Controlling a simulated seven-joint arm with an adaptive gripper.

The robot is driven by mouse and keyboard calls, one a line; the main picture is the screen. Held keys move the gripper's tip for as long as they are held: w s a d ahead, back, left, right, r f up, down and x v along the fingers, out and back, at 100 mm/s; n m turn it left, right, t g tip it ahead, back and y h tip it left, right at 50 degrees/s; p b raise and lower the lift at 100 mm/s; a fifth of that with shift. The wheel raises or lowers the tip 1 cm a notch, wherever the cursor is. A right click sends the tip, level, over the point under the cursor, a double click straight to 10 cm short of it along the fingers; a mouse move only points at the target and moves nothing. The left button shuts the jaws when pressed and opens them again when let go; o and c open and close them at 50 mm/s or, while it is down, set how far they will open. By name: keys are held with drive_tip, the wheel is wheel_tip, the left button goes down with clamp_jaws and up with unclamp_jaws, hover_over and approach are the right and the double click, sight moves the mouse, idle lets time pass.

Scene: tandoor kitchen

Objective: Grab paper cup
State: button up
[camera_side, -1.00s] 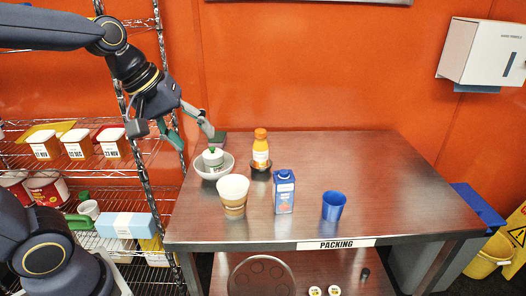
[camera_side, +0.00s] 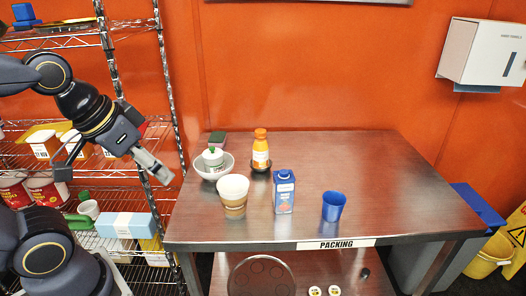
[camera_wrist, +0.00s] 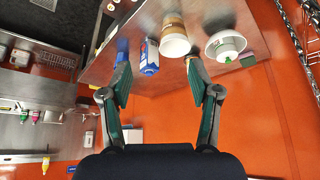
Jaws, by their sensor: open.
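The paper cup (camera_side: 233,197), white inside with a brown sleeve, stands upright near the front left of the table. It also shows in the wrist view (camera_wrist: 174,38), ahead of and between my fingers. My gripper (camera_side: 160,170) is open and empty, to the left of the cup and higher, off the table's left edge. In the wrist view my gripper's green fingers (camera_wrist: 166,90) are spread wide, with nothing between them.
Right of the cup are a blue-and-white carton (camera_side: 284,192) and a blue cup (camera_side: 333,205). Behind it are a bowl with a bottle in it (camera_side: 213,166), an orange bottle (camera_side: 260,150) and a sponge (camera_side: 217,139). A wire shelf (camera_side: 150,130) stands left. The table's right side is clear.

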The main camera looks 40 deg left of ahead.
idle(0.4)
drive_tip(key=o, duration=0.7)
drive_tip(key=m+g+h, duration=0.1)
drive_tip(key=m, duration=0.2)
hover_over(233, 185)
drive_tip(key=s+d, duration=0.1)
drive_tip(key=s, duration=0.7)
wheel_tip(233, 185, down, 4)
drive_tip(key=x, duration=1.6)
drive_tip(key=shift+s+d+f, duration=0.1)
drive_tip(key=shift+s+d, duration=0.15)
